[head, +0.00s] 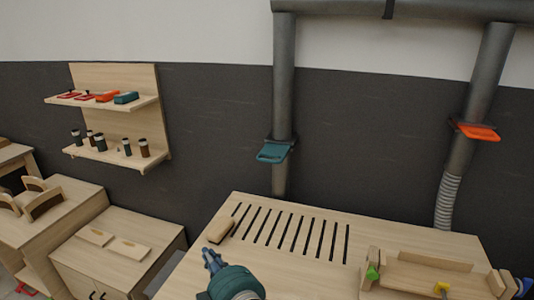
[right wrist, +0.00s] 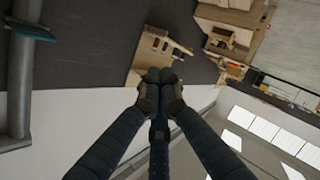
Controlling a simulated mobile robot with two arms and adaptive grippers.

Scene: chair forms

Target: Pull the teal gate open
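The teal gate (head: 274,151) is a flat plate with a handle slot, set in a grey vertical duct (head: 284,85) on the back wall. In the right wrist view the teal gate (right wrist: 32,31) shows at the upper left, on the duct. My right gripper (head: 210,256) is low in the head view, over the front left of the slotted table, apart from the gate and lower in the picture. In the right wrist view the fingertips of my right gripper (right wrist: 160,90) meet, with nothing seen between them. My left gripper is not in view.
An orange gate (head: 478,131) sits on the right duct. A slotted wooden table (head: 385,238) stands below, with a wooden block (head: 221,230) and a wooden jig (head: 430,274). Shelves (head: 117,102) with small items hang at left. Cabinets (head: 118,250) stand below them. Space before the teal gate looks clear.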

